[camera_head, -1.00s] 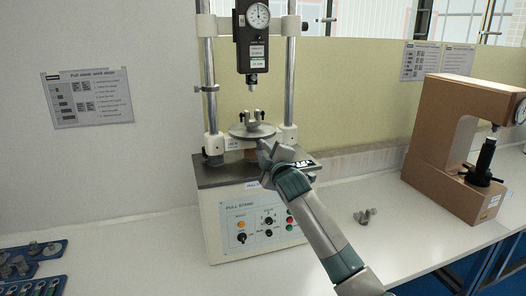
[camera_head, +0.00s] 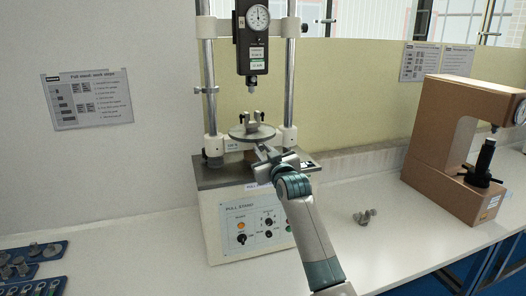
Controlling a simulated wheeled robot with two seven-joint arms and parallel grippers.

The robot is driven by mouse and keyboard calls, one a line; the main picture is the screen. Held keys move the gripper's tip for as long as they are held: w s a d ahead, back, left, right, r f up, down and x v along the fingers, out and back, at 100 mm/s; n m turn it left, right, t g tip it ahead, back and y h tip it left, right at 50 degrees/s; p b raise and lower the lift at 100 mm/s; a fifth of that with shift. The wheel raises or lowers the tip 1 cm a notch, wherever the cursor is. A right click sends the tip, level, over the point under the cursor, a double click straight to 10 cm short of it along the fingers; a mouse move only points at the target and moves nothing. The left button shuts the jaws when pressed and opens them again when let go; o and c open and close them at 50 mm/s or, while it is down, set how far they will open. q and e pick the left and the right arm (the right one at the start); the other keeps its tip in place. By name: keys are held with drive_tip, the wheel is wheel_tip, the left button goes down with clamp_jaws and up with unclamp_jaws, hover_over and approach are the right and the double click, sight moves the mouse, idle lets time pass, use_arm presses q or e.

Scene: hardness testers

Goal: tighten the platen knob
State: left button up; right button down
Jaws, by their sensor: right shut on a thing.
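The pull stand (camera_head: 222,213) stands on the bench, with a round grey platen (camera_head: 239,133) between its two posts. A small grey fixture (camera_head: 252,118) with upright parts sits on the platen, under the gauge head (camera_head: 253,45). My right gripper (camera_head: 262,153) is at the platen's front right edge, just below the rim. It is shut on the platen knob, which its fingers hide almost wholly. The forearm comes up from the lower right and covers part of the stand's front panel. My left gripper is not in view.
A brown hardness tester (camera_head: 437,130) stands at the right. Blue trays (camera_head: 30,262) with metal pieces lie at the lower left.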

drive_tip(key=shift+f+m, duration=0.15)
drive_tip(key=shift+m, duration=1.45)
drive_tip(key=c, duration=1.6)
unclamp_jaws()
drive_tip(key=shift+s, duration=0.15)
drive_tip(key=b+v, duration=0.4)
drive_tip(key=v, duration=1.3)
drive_tip(key=shift+b, duration=0.35)
